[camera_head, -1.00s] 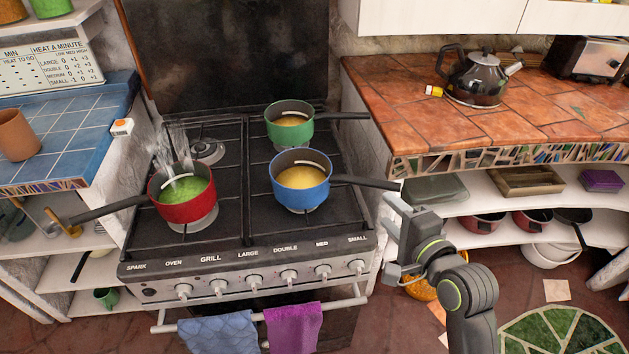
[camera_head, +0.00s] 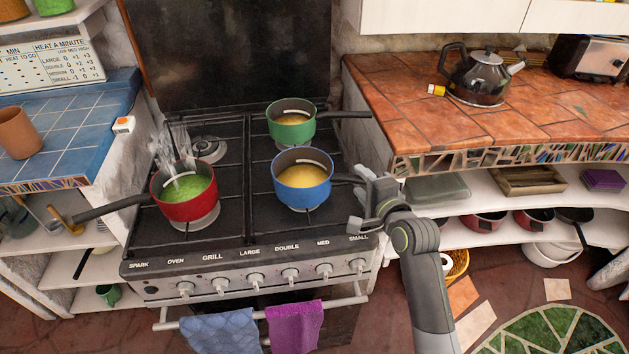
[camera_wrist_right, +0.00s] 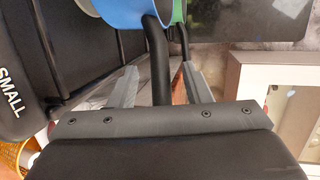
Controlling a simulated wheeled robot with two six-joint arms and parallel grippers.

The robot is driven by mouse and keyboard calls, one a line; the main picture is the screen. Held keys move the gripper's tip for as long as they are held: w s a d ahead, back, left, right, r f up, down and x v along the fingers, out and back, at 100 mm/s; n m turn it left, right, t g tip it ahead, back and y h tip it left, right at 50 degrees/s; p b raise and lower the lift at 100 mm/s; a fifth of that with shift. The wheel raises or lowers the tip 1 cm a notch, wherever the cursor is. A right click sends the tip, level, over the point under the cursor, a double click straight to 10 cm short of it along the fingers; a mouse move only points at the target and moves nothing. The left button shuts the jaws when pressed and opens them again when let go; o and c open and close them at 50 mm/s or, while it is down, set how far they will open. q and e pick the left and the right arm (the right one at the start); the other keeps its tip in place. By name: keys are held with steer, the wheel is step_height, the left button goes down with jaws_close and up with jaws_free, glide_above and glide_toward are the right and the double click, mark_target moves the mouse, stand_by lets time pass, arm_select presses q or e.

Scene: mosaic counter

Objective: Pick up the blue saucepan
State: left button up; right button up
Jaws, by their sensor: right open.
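The blue saucepan (camera_head: 302,190) holds yellow liquid and stands on the front right burner of the stove. Its dark handle (camera_head: 344,178) points right and runs into my right gripper (camera_head: 358,196). In the right wrist view, the blue pan (camera_wrist_right: 122,14) shows at the top, and its black handle (camera_wrist_right: 157,62) passes between the two fingers of my right gripper (camera_wrist_right: 157,82). The gripper is open, with a gap on both sides of the handle. The handle's far end is hidden behind the gripper. My left gripper is not in view.
A green saucepan (camera_head: 291,132) stands behind, its handle pointing right; a red saucepan (camera_head: 188,205) with green contents steams at left. Stove knobs (camera_head: 290,277) line the front. The tiled counter (camera_head: 440,125) at right carries a black kettle (camera_head: 480,78).

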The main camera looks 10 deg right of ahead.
steer(key=shift+w+a, duration=0.1)
steer(key=shift+w, duration=0.1)
steer(key=shift+c, duration=0.4)
jaws_close()
steer(key=shift+f, duration=0.1)
stand_by(0.7)
steer(key=shift+r, duration=0.2)
